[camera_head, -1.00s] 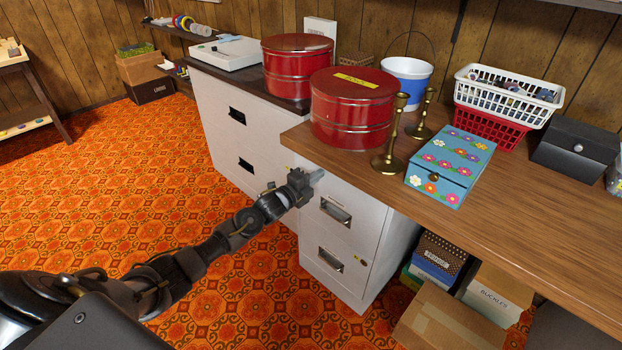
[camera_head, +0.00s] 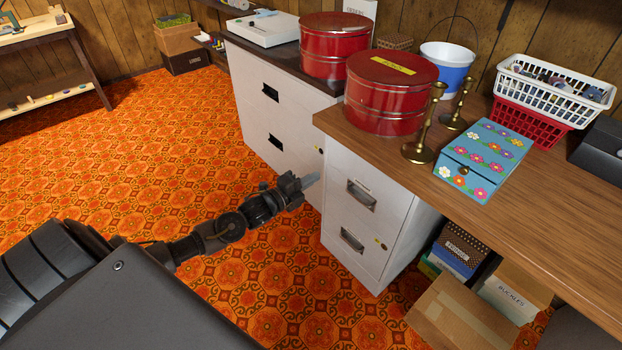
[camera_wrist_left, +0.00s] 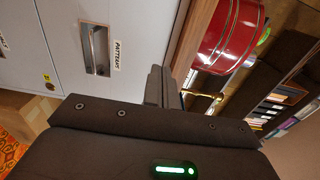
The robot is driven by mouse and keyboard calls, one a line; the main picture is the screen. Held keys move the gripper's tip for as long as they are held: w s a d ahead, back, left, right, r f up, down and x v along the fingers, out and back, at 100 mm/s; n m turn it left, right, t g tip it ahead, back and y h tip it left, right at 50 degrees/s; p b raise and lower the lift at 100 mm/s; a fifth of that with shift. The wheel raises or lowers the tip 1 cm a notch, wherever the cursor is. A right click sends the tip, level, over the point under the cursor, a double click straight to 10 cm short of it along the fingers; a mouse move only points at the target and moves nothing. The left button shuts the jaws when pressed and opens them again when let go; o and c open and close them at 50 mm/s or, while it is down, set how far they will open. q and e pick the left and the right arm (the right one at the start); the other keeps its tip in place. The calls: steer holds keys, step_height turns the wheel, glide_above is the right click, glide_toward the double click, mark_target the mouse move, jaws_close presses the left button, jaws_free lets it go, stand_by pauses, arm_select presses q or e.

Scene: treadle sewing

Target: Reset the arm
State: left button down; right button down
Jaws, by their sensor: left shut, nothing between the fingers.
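My left gripper (camera_head: 305,182) is shut and empty. It is in front of the white filing cabinet (camera_head: 345,160), a little left of its upper drawer handle (camera_head: 361,194) and apart from it. In the left wrist view the shut fingers (camera_wrist_left: 158,88) point toward the cabinet and the table edge, with the upper drawer's handle (camera_wrist_left: 96,48) and its label to the left. Both drawers of this cabinet look closed. My right gripper is not in view.
On the wooden tabletop stand a red tin (camera_head: 388,98), brass candlesticks (camera_head: 421,140), a flowered blue box (camera_head: 482,160) and a white basket (camera_head: 552,92). Cardboard boxes (camera_head: 460,312) sit below the table. The orange patterned floor (camera_head: 150,150) to the left is clear.

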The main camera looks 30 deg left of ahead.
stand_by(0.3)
